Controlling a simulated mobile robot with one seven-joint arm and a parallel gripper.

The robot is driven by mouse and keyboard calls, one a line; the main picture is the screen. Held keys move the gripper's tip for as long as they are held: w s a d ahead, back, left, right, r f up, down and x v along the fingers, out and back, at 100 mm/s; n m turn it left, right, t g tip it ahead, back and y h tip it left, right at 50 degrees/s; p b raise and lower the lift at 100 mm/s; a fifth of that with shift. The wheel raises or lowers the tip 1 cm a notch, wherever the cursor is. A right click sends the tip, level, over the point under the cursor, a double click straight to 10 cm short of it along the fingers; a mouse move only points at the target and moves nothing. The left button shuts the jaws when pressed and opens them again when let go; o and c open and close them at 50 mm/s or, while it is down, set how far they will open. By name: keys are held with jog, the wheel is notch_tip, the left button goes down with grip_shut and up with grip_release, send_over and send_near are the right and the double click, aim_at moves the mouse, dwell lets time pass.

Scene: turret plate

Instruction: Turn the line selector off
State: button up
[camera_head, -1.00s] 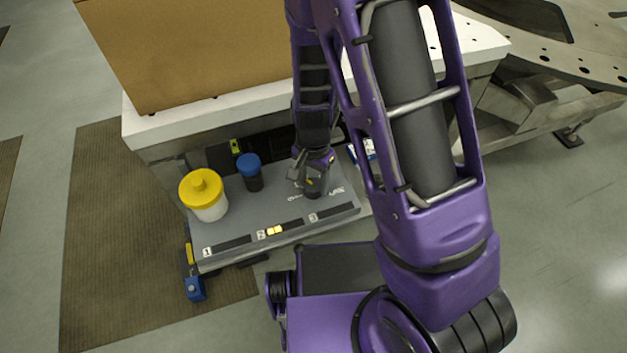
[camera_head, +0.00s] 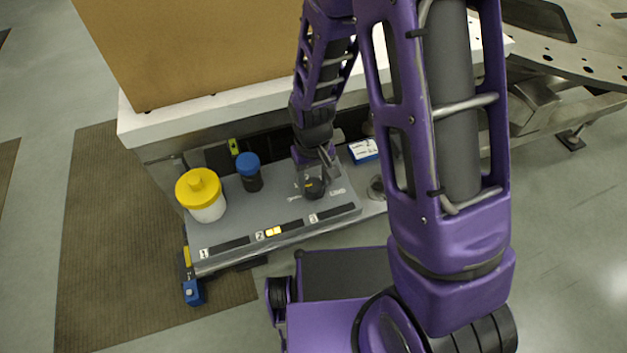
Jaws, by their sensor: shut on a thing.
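The line selector is a round black knob (camera_head: 315,188) with a yellow pointer mark, on the right part of the grey plate (camera_head: 270,207). Printed labels stand around it, too small to read surely. My gripper (camera_head: 314,180) is over the knob, reaching down from behind, with its fingers shut on it. The fingers partly cover the knob, so its exact setting is hard to tell. Along the plate's front edge are slots numbered 1, 2 and 3; yellow lights (camera_head: 273,231) show beside 2.
A yellow-lidded white jar (camera_head: 202,196) and a blue-capped dark bottle (camera_head: 249,172) stand on the plate's left part. A blue-and-white box (camera_head: 363,151) lies behind right. A large brown box (camera_head: 200,50) stands on the white ledge (camera_head: 180,118). A blue item (camera_head: 194,292) hangs at the front left.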

aim_at(313, 185)
jog(key=shift+n, duration=0.8)
jog(key=o, duration=1.4)
jog(key=shift+c, duration=0.2)
notch_tip(313, 185, up, 18)
jog(key=p, duration=0.2)
jog(key=shift+f+p, duration=0.25)
jog(key=shift+p, duration=0.05)
